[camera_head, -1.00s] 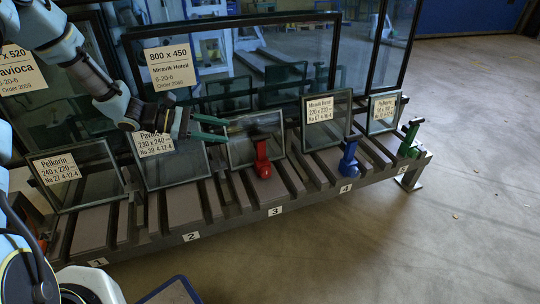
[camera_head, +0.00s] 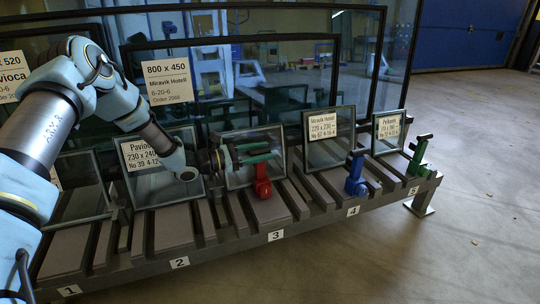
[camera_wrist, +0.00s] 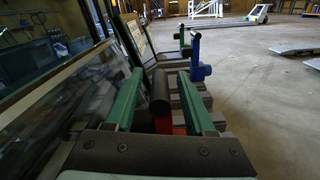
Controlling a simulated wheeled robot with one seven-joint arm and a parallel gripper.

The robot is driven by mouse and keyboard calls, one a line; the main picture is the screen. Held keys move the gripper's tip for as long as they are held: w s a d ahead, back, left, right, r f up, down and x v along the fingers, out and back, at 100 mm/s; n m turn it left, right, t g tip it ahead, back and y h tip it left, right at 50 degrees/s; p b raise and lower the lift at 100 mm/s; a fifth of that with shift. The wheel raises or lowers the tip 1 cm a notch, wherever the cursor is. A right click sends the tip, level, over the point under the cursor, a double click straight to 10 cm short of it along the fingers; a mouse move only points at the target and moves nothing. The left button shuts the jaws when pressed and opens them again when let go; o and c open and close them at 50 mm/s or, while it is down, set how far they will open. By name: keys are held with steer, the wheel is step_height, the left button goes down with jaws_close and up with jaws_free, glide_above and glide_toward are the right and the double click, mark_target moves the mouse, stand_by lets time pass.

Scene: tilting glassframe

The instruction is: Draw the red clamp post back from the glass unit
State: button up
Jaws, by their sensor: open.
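The red clamp post (camera_head: 262,183) stands on the rack at the place numbered 3, in front of a small glass unit (camera_head: 240,174). In the wrist view the post's dark round bar (camera_wrist: 159,92) lies between my two green fingers, with a bit of red (camera_wrist: 178,124) below it. My gripper (camera_head: 268,154) is open, with its fingers at the height of the post's top, one on each side. I cannot tell whether a finger touches it. The glass unit's frame (camera_wrist: 128,40) shows ahead and to the left in the wrist view.
A blue clamp post (camera_head: 356,176) and a green clamp post (camera_head: 418,155) stand farther right along the rack (camera_head: 300,226), each by its own glass unit. Large glass panes (camera_head: 300,60) lean behind. The floor in front is clear.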

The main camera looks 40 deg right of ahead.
steer(key=shift+b+x, duration=0.3)
steer(key=shift+x, duration=1.1)
jaws_close()
stand_by(0.4)
